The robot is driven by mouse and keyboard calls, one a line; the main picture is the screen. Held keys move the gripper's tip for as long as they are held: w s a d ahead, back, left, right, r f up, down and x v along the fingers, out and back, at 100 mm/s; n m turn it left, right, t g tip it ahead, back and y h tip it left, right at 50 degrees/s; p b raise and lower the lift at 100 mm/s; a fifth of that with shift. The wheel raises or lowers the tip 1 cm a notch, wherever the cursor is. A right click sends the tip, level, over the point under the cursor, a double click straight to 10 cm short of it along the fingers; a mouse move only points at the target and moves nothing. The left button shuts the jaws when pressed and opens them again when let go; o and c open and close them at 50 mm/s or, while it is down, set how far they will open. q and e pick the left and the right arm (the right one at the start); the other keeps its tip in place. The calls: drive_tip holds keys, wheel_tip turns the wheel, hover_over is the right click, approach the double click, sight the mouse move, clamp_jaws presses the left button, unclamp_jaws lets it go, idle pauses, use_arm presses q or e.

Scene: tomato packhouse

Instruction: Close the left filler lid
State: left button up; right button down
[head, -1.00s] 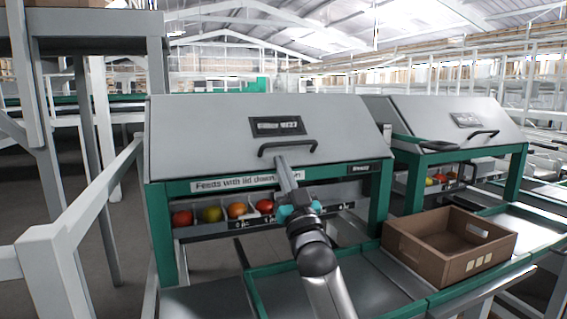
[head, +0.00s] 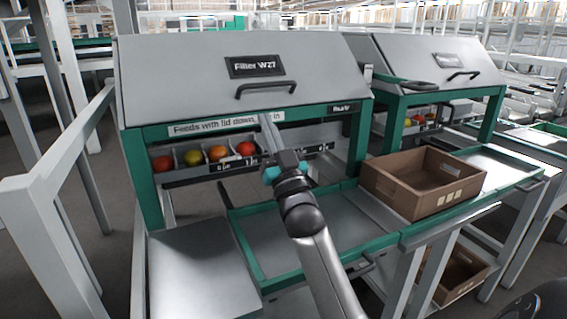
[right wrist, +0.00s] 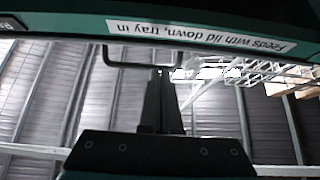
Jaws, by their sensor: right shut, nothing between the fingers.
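The left filler, labelled Filler W27 (head: 255,66), has a grey sloping lid (head: 190,75) with a black bar handle (head: 266,88). In the head view the lid looks down, its lower edge along the green front frame (head: 150,132). My right gripper (head: 266,119) is shut and empty, just below the handle, in front of the right end of the "Feeds with lid down, tray in" sign (head: 215,126). In the right wrist view its fingers (right wrist: 160,75) point up near the handle (right wrist: 140,64); contact cannot be told. My left gripper is not in view.
Several tomatoes (head: 218,153) sit in compartments under the lid. A second filler (head: 425,60) stands to the right. A brown crate (head: 400,190) rests on the green-edged bench at right. A white rail (head: 75,140) runs along the left.

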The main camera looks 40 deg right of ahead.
use_arm(q)
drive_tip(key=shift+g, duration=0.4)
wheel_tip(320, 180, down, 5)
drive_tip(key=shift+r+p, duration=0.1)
drive_tip(key=shift+p, duration=0.95)
use_arm(e)
drive_tip(key=v, duration=1.1)
drive_tip(key=shift+r, duration=0.1)
